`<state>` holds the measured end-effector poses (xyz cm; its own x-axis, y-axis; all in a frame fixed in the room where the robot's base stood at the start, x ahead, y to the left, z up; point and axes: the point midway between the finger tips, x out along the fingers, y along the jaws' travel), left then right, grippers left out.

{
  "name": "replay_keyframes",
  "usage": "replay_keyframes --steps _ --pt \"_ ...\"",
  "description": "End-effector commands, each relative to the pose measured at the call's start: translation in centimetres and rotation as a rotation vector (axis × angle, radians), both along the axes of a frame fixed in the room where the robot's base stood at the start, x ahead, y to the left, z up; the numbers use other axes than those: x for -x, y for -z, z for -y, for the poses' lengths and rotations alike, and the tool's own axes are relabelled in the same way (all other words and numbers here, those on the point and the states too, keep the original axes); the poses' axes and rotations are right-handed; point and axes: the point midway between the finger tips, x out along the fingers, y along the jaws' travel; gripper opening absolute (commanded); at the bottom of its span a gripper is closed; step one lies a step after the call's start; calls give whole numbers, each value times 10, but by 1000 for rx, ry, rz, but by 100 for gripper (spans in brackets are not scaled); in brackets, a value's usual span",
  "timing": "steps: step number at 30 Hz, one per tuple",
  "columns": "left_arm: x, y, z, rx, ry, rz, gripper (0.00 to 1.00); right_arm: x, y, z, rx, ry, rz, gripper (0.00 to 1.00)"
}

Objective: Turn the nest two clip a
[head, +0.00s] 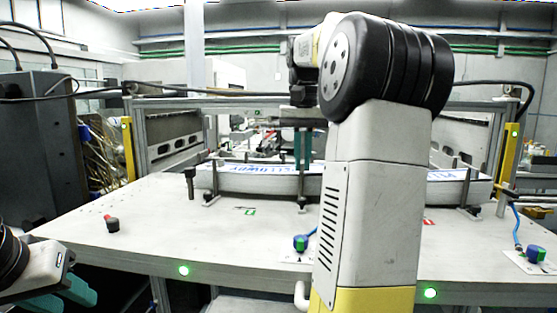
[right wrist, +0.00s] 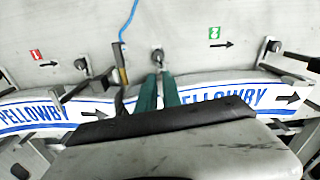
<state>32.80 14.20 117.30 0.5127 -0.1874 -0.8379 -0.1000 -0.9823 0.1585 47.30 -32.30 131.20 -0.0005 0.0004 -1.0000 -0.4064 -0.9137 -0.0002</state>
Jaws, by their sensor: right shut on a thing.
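Nest two, marked by a green sticker (head: 244,210), holds a white label stack (head: 255,182) with blue lettering. The stack also shows in the right wrist view (right wrist: 225,97). One of its clips (head: 210,195) stands at the left end. My right gripper (head: 303,155) points down there, teal fingers (right wrist: 160,88) close together, shut on this clip; the grasped part is mostly hidden. The clip's letter is not readable. My left gripper (head: 62,298) is open and empty at the lower left.
Nest one, with a red sticker (head: 429,221), and its label stack (head: 450,186) are at the right, partly behind my right arm. The table's left front is mostly clear.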

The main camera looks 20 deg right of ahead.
Motion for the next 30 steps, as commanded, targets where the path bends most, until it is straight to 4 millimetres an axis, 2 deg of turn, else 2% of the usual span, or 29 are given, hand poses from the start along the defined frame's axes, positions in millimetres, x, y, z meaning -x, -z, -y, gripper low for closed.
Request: replay_keyframes --steps 2,3,6,17,30 --pt "0 0 0 0 0 0 36 0 -1 0 2 0 4 0" --pt "0 0 0 0 0 0 36 0 -1 0 2 0 4 15" --pt "0 0 0 0 0 0 36 0 -1 0 1 0 3 31" --pt "0 0 0 0 0 0 36 -1 -4 0 1 0 3 31" --pt "0 0 0 0 0 0 36 -1 -66 0 2 0 4 31"
